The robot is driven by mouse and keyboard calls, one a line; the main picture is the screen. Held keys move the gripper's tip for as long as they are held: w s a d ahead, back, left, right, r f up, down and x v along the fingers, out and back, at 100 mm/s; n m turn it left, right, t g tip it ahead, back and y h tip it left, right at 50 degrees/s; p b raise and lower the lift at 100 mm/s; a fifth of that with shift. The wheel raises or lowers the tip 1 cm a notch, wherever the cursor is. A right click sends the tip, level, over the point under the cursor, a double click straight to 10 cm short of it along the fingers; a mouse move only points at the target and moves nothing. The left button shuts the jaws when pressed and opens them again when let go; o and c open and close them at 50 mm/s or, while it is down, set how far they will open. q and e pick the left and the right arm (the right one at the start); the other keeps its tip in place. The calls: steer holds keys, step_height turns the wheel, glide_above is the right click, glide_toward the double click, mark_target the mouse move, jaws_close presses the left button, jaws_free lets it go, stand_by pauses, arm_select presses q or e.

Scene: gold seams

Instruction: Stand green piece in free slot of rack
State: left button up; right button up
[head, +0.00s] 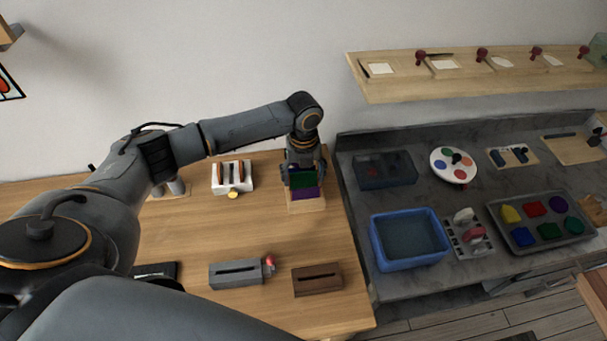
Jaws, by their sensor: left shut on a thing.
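My left gripper (303,170) reaches in from the left and points down at the back right of the wooden table. It is shut on a green piece (303,181). The green piece is at the light wooden rack (306,207), just behind a purple piece (306,194) that stands there. The gripper and the pieces hide most of the rack's slots, and I cannot tell whether the green piece is seated or just above. My right gripper is not in view.
A white holder (232,178) with orange-brown pieces stands left of the rack. A grey slotted block (237,273) and a brown slotted block (318,279) lie at the front. A dark counter with a blue bin (409,239) and a tray (521,244) is on the right.

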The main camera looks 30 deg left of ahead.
arm_select(q)
steer(key=shift+p, duration=0.35)
stand_by(0.3)
steer(key=shift+f+b, duration=0.55)
steer(key=shift+f, duration=0.6)
stand_by(0.4)
steer(key=shift+p, duration=0.3)
stand_by(0.4)
steer(key=o, duration=1.2)
steer(key=shift+r, duration=0.15)
step_height(320, 180, up, 7)
steer(key=p, duration=0.7)
